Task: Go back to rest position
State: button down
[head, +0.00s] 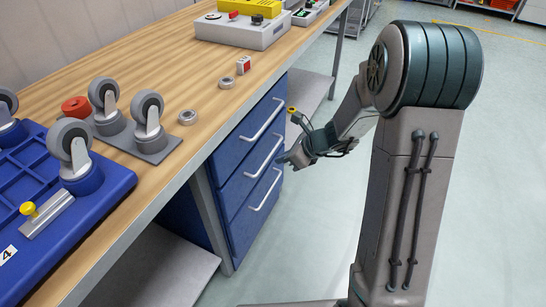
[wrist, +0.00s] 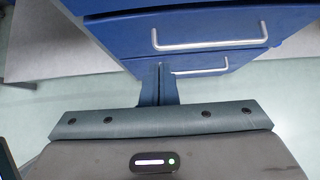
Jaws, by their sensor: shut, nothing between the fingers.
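My gripper (head: 290,158) is in front of the blue drawer cabinet (head: 232,178) under the workbench, in the head view. In the wrist view its two fingers (wrist: 158,84) are together with nothing between them, pointing toward the blue drawers (wrist: 190,28) and their silver handles. The drawers look closed. I cannot tell whether the fingertips touch the cabinet.
The wooden workbench (head: 150,62) carries a blue tray (head: 100,200), grey caster wheels (head: 148,112), a red round part (head: 76,107), metal rings (head: 187,116) and a grey-yellow box (head: 240,32). The floor (head: 310,235) right of the bench is clear.

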jog(key=s+r+n+g+h+p, duration=0.2)
jog(key=s+r+n+p, duration=0.85)
jog(key=r, duration=0.75)
jog(key=s+d+r+n+h+p, duration=0.5)
jog(key=s+d+r+n, duration=0.3)
jog(key=s+r+n, duration=0.4)
jog(key=shift+s+d+n+h+p, duration=0.35)
jog(key=shift+s+n+p, duration=0.2)
jog(key=shift+s, duration=0.25)
